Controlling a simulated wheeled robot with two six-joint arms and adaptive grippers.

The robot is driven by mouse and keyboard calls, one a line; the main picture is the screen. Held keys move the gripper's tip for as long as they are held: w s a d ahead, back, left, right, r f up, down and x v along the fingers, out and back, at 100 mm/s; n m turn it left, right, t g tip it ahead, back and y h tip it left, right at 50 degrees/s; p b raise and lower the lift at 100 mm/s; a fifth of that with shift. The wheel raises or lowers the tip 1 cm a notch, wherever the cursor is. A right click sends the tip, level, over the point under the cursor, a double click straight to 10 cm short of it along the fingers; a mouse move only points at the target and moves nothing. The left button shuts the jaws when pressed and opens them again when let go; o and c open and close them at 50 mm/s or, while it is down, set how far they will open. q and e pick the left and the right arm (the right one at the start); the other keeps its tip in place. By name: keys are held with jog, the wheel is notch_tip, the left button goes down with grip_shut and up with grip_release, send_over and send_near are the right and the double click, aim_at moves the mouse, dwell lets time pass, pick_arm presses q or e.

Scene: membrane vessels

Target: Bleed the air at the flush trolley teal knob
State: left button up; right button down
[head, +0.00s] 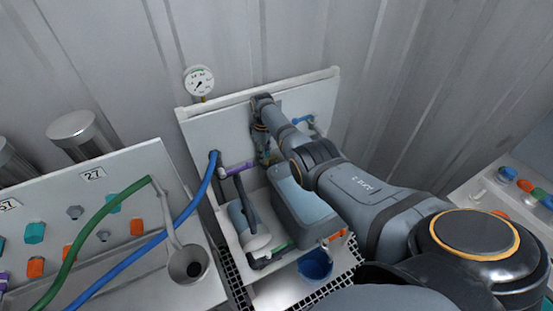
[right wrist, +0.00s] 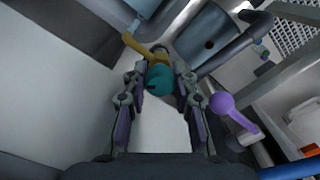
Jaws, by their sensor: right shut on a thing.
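The flush trolley (head: 223,125) has a white back panel and stands against the corrugated wall. In the right wrist view the teal knob (right wrist: 158,80) sits between my right gripper's fingers, on a yellow-brown fitting (right wrist: 150,54). My right gripper (right wrist: 159,72) is shut on the teal knob. In the head view the right gripper (head: 263,143) points down in front of the panel, and my own arm hides much of the knob's surroundings. A round white gauge (head: 200,82) stands at the panel's upper edge. My left gripper is not in view.
A purple lever (head: 238,168) sits left of my gripper; it also shows in the right wrist view (right wrist: 222,103). Below are a grey tank (head: 300,205), a pump (head: 247,222) and a blue bucket (head: 316,264). A blue hose (head: 190,205) and green hose (head: 100,215) cross at left.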

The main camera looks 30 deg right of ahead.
jog(key=m, duration=0.8)
jog(key=shift+m+p, duration=0.3)
jog(key=shift+p, duration=0.1)
jog(key=c, duration=1)
grip_release()
notch_tip(320, 180, up, 12)
jog(key=shift+f, duration=0.1)
